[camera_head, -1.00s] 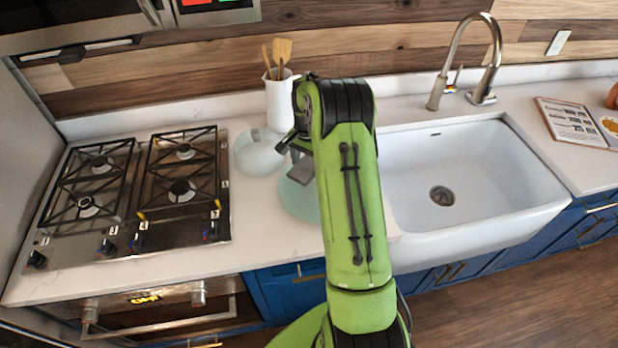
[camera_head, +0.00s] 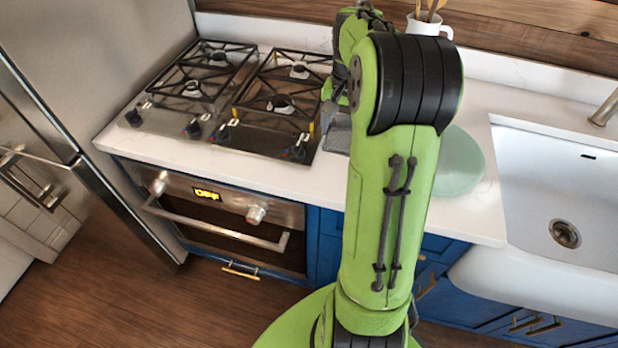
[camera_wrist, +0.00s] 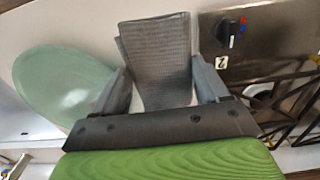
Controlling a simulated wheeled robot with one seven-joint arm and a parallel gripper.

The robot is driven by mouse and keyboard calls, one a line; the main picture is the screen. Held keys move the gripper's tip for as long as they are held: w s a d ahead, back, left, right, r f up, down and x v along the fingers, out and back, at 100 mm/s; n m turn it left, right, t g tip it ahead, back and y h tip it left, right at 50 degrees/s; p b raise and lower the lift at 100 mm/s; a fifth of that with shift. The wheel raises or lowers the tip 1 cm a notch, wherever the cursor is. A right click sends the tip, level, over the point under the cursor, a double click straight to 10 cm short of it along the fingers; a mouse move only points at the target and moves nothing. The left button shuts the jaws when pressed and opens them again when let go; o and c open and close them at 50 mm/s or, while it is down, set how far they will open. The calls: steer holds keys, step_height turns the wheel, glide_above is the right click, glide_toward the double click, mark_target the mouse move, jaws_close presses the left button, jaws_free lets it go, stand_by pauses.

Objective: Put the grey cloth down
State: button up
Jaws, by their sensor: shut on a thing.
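The grey cloth (camera_wrist: 160,55) is a folded, woven piece between my gripper's two fingers in the wrist view. My gripper (camera_wrist: 160,85) is shut on it, with a finger along each side. In the head view the cloth (camera_head: 338,138) shows only in part, over the white counter just right of the stove. My own arm hides most of my gripper and some of the cloth there. I cannot tell whether the cloth touches the counter.
A pale green round plate (camera_head: 458,165) lies on the counter (camera_head: 325,185) right of my arm, close to the cloth. The gas stove (camera_head: 240,95) is at left, the sink (camera_head: 560,190) at right. A white utensil crock (camera_head: 428,27) stands behind.

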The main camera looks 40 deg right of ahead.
mark_target(339, 166)
step_height(339, 166, down, 10)
steer(key=b, duration=0.2)
steer(key=shift+r+b, duration=0.1)
steer(key=shift+b, duration=0.2)
steer(key=shift+f, duration=0.2)
steer(key=o, duration=1)
steer(key=shift+r, duration=0.1)
